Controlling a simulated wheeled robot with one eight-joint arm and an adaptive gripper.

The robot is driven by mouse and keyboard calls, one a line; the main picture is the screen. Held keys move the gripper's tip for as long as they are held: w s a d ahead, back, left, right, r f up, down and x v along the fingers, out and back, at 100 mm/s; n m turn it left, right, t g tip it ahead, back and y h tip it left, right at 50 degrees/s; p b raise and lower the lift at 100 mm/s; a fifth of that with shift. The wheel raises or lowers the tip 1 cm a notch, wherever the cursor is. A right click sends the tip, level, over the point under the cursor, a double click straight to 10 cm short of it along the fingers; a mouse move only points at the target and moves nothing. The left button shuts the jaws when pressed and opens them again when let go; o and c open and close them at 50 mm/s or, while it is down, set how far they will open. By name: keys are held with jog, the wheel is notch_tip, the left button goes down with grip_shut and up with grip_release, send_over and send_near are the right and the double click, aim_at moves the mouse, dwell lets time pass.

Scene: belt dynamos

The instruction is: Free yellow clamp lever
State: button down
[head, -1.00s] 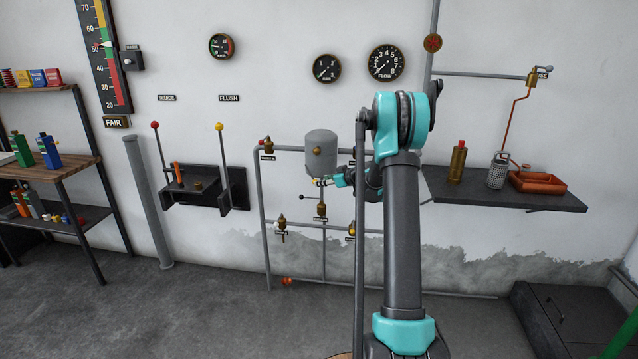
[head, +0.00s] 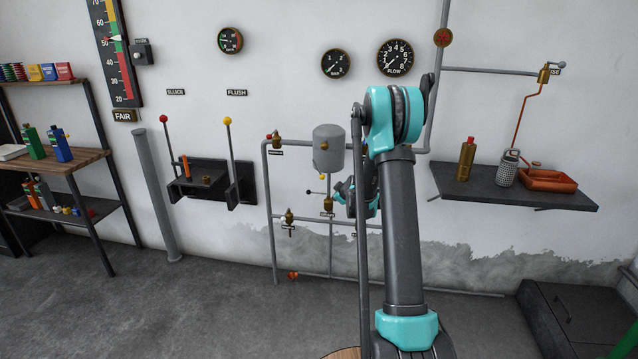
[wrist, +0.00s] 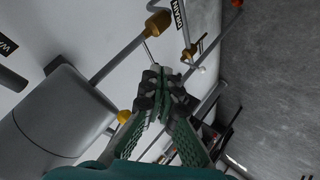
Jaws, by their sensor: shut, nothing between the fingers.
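A long lever with a yellow knob (head: 227,121) stands under the FLUSH label at the black wall bracket (head: 203,168). No clamp on it can be made out. My gripper (head: 339,188) is in front of the pipework, below the grey tank and well right of that lever. In the wrist view my gripper (wrist: 165,75) has its fingers together and holds nothing. A yellow fitting (wrist: 124,116) shows beside the grey tank (wrist: 62,108) there; what it belongs to is unclear. The FLUSH lever cannot be identified in the wrist view.
A red-knobbed lever (head: 163,118) stands under the SLUICE label. Pipes with brass valves (head: 289,215) surround the tank (head: 328,150). A shelf unit (head: 85,158) is at left, and a wall shelf (head: 560,197) with a bottle and tray at right.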

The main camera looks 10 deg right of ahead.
aim_at(318, 169)
jog(key=s+a+r+n+t+h, duration=0.1)
jog(key=s+a+r+n+t, duration=0.15)
jog(key=a+n, duration=0.3)
jog(key=s+a+r+n+t+h, duration=0.1)
jog(key=s+a+r+n+t, duration=0.1)
jog(key=s+a+n+t, duration=0.3)
jog(key=w+d+g, duration=0.1)
jog(key=w+d, duration=0.2)
jog(key=w, duration=0.9)
jog(key=shift+d+r+n, duration=0.2)
jog(key=shift+r+n, duration=0.05)
jog(key=shift+n, duration=0.1)
